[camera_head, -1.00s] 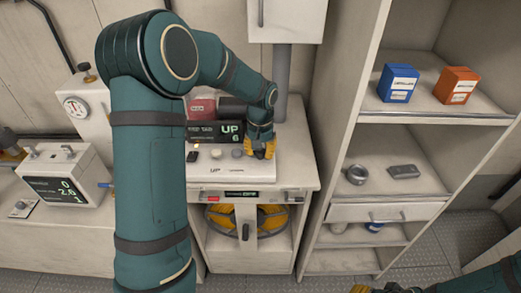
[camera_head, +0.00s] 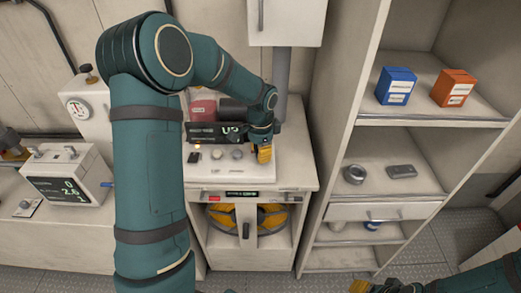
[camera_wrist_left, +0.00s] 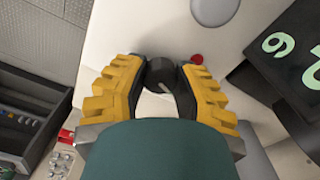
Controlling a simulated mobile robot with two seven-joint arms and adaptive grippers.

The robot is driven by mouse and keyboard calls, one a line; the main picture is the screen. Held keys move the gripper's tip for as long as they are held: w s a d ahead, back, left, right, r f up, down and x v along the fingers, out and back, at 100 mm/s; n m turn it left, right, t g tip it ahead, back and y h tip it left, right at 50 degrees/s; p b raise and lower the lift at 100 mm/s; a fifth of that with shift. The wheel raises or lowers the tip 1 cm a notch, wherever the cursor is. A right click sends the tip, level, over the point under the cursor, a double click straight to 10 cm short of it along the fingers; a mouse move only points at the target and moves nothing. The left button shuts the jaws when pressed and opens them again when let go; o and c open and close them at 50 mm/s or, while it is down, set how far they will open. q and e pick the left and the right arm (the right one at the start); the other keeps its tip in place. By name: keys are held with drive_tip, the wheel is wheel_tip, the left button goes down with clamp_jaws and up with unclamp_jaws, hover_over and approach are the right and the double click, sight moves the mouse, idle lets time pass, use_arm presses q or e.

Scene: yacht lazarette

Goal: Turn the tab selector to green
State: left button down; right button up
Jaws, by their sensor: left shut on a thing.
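The tab selector (camera_wrist_left: 161,74) is a dark round knob with a pale pointer line, on the white panel in the left wrist view. A red dot (camera_wrist_left: 197,58) is on the panel just beside it; I see no green mark. My left gripper (camera_wrist_left: 160,82) has its yellow fingers closed on both sides of the knob. In the head view, this gripper (camera_head: 264,154) is at the right of the white console top (camera_head: 225,170), and hides the selector. My right gripper (camera_head: 372,287) shows only partly at the bottom edge, so its opening is unclear.
A black display (camera_head: 205,134) stands behind the console's other knobs (camera_head: 217,154), partly covered by my left wrist. To the right, a shelf holds a blue box (camera_head: 396,86) and an orange box (camera_head: 454,88). A meter box (camera_head: 68,178) stands at the left.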

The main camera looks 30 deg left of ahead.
use_arm(q)
drive_tip(key=shift+m+p, duration=0.35)
drive_tip(key=shift+m, duration=1.25)
drive_tip(key=c, duration=0.9)
unclamp_jaws()
drive_tip(key=shift+r, duration=0.1)
wheel_tip(320, 180, up, 12)
drive_tip(key=shift+s+f, duration=0.1)
drive_tip(key=shift+f, duration=0.1)
